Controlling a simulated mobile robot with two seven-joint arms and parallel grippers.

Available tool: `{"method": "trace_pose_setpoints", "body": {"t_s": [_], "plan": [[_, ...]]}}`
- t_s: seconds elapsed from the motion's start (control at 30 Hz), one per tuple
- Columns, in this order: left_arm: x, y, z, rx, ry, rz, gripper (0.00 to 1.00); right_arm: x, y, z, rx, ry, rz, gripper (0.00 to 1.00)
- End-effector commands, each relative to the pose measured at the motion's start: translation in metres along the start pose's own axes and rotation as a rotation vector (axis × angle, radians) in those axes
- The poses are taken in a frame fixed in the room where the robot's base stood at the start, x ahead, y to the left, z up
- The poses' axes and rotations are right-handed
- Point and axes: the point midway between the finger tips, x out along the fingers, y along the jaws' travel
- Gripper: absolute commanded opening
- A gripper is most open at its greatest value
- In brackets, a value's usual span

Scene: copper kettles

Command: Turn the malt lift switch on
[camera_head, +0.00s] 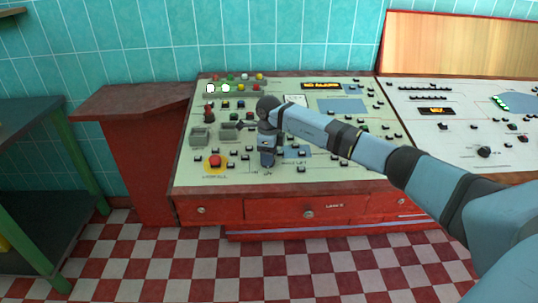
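The control panel (235,177) has a pale green sloping top with many small black switches and coloured buttons. A small label near the front middle seems to read malt lift, but it is too small to be sure. A small black switch (300,169) sits just below that label; its on or off position cannot be made out. My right gripper (267,164) points down over the panel, just left of that label and switch. Its fingers are dark and small, so I cannot tell whether they are open, or whether they touch the panel. My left gripper is out of view.
A large red button (215,160) on a yellow disc is at the panel's front left. A second, white panel (460,140) adjoins on the right. A red side stand (135,105) and a green table (40,125) are at left. Checkered floor is clear in front.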

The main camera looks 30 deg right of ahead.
Motion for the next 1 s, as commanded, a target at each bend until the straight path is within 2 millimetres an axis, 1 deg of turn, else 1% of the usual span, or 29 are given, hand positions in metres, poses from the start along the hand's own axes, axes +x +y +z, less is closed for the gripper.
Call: {"method": "trace_pose_setpoints", "body": {"t_s": [0.03,0.07,0.1,0.13,0.33,0.57,1.0], "plan": [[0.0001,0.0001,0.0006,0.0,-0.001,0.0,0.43,0.0,0.0,-0.0001,0.0,0.0,0.0,0.36],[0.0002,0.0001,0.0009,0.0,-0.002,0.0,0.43,-0.0001,0.0,-0.0001,0.0,0.0,0.0,0.3],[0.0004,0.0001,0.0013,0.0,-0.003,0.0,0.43,-0.0001,0.0,-0.0001,0.0,0.0,0.0,0.2],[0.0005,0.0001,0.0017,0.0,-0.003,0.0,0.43,-0.0001,0.0,-0.0001,0.0,0.0,0.0,0.18],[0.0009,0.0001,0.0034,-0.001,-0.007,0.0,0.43,-0.0004,0.0,-0.0002,0.005,0.0,0.0,0.18],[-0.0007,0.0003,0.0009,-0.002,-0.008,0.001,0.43,-0.0011,0.0001,-0.0004,0.044,0.001,0.0,0.18],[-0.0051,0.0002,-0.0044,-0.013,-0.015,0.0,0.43,-0.0014,0.001,-0.0008,0.238,0.003,0.001,0.18]]}}
